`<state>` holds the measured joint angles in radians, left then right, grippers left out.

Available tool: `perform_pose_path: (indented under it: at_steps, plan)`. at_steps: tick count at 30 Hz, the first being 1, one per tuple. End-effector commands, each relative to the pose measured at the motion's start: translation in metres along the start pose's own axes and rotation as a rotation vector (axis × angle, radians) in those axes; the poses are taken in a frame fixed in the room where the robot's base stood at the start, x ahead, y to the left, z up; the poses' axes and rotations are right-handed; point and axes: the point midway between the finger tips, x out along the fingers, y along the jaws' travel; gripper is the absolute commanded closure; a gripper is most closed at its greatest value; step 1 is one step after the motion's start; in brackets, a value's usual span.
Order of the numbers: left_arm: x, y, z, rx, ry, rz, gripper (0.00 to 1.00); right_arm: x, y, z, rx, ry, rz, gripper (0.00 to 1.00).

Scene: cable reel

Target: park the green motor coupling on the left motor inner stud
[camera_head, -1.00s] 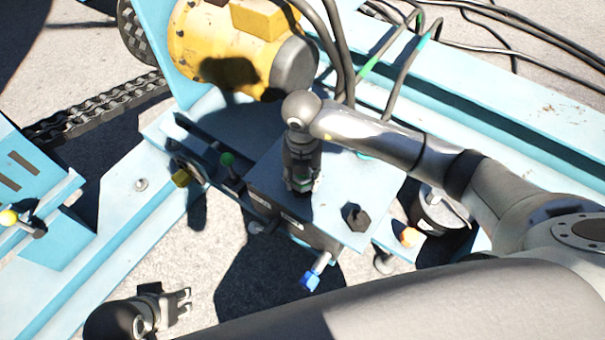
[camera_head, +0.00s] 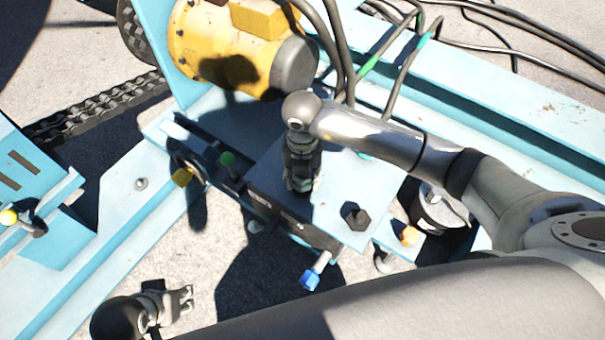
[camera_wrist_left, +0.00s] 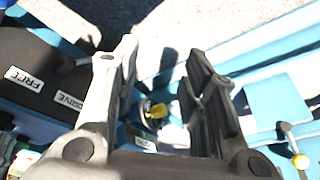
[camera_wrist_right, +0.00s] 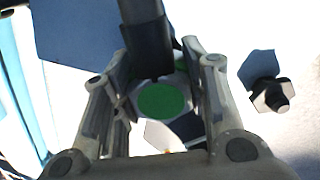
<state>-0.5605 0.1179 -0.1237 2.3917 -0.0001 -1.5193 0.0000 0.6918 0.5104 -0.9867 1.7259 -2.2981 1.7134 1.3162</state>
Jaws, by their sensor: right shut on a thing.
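My right gripper (camera_head: 302,186) points down over the light blue plate (camera_head: 340,185) in front of the yellow motor (camera_head: 235,50). It is shut on the green motor coupling (camera_wrist_right: 162,101), whose round green face shows between the fingers in the right wrist view. A thick black cylindrical piece rises beside that face. What lies under the coupling is hidden, so I cannot tell whether it touches a stud. A dark hex stud (camera_head: 357,217) stands bare on the same plate; it also shows in the right wrist view (camera_wrist_right: 270,93). My left gripper (camera_head: 186,299) is open and empty.
Black hoses (camera_head: 340,50) hang close behind my right gripper. A chain (camera_head: 95,108) runs at the left.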

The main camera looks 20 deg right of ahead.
Motion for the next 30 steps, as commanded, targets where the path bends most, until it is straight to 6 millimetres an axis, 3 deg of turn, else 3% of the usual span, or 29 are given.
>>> perform_pose_path:
  at_steps: [9, 10, 15, 25, 30]
  plan:
    - [-0.007, 0.001, 0.002, -0.001, 0.003, 0.002, 0.60, 0.007, 0.000, 0.000, 0.000, -0.001, 0.000, 0.88]
    - [-0.008, 0.001, 0.003, -0.001, 0.001, 0.003, 0.60, 0.006, 0.000, 0.000, 0.000, -0.001, 0.001, 0.57]
    - [-0.009, 0.002, 0.005, -0.001, -0.003, 0.003, 0.60, 0.006, 0.000, 0.000, 0.000, -0.001, 0.000, 0.35]
    - [-0.007, -0.001, 0.002, 0.000, 0.004, -0.001, 0.60, 0.006, 0.000, 0.000, 0.000, 0.000, -0.001, 0.34]
    - [-0.007, 0.000, 0.002, 0.000, 0.003, -0.001, 0.60, -0.012, 0.001, 0.001, 0.000, -0.002, 0.002, 0.34]
